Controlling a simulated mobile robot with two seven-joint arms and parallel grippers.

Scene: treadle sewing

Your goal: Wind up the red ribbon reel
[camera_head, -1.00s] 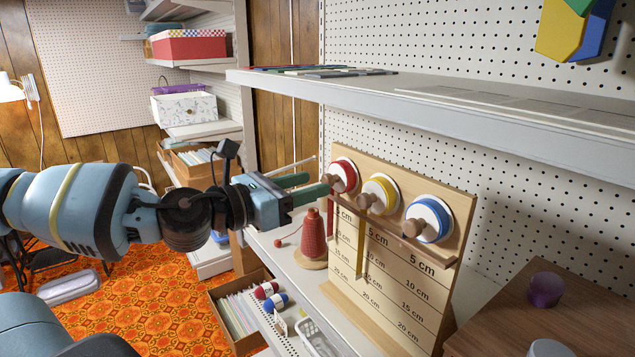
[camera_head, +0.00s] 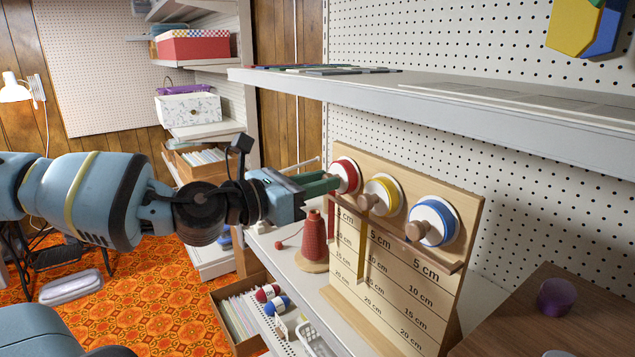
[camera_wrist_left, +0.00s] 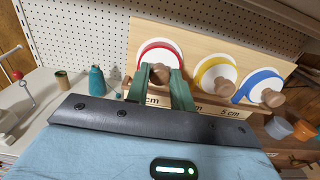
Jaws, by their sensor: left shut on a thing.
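The fingers hide most of the knob in the head view. My right gripper is not in view.
A yellow reel (camera_head: 383,190) and a blue reel (camera_head: 436,220), with wooden knobs, sit just right of the red one. A red thread cone (camera_head: 313,240) stands below my left gripper. A grey shelf (camera_head: 440,108) overhangs the board.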

